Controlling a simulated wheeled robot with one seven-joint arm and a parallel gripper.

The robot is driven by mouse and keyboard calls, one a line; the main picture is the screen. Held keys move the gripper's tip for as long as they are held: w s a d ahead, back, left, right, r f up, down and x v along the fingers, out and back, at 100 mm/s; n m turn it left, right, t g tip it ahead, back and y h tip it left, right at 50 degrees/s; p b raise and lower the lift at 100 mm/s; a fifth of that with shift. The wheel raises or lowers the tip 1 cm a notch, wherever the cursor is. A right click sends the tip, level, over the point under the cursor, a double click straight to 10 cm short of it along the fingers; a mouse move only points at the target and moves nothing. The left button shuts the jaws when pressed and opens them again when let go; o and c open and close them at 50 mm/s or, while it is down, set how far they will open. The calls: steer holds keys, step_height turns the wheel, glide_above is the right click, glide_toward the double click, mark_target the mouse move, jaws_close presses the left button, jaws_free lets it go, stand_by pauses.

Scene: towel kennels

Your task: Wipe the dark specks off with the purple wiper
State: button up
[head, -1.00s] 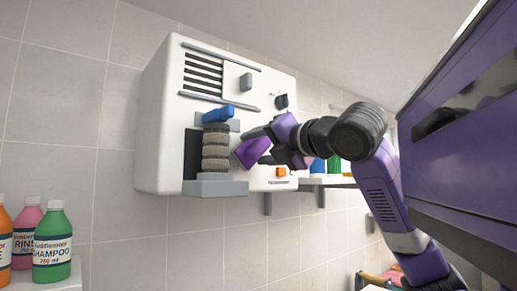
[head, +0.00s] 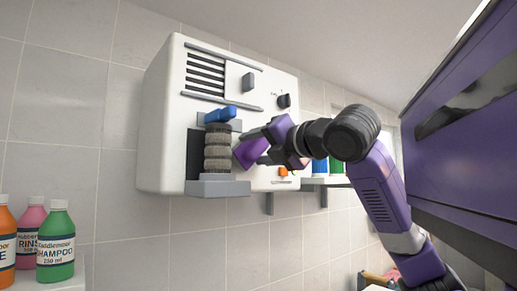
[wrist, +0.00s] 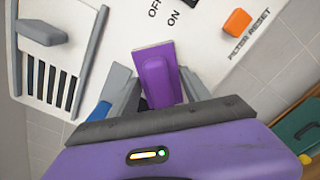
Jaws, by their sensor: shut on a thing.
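The purple wiper (head: 251,151) is held by my gripper (head: 278,140) in front of the white wall machine (head: 160,130), just right of its stack of grey-brown rolls (head: 217,150). In the wrist view the wiper (wrist: 158,82) sits between the grey fingers of my gripper (wrist: 157,92), its flat end toward the machine's white face (wrist: 220,35). I cannot tell whether it touches that face. I cannot make out any dark specks in either view; the wiper and gripper hide part of the face.
A blue lever (head: 220,115) and a grey ledge (head: 218,188) bound the rolls. A grey knob (head: 248,82), a dark knob (head: 284,101) and an orange button (wrist: 236,21) stick out. Bottles, including a green one (head: 55,245), stand at lower left.

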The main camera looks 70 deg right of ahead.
mark_target(246, 174)
steer(key=shift+w+d, duration=0.1)
steer(key=shift+w, duration=0.05)
steer(key=shift+f+b, duration=2.2)
steer(key=shift+f, duration=0.85)
steer(key=shift+w+r+p, duration=0.1)
steer(key=shift+r+p, duration=2.45)
steer(key=shift+r, duration=0.6)
steer(key=shift+f+b, duration=2.3)
steer(key=shift+f, duration=0.8)
steer(key=shift+r+p, duration=2.45)
steer(key=shift+r, duration=0.6)
steer(key=shift+f+b, duration=2.35)
steer(key=shift+f, duration=0.8)
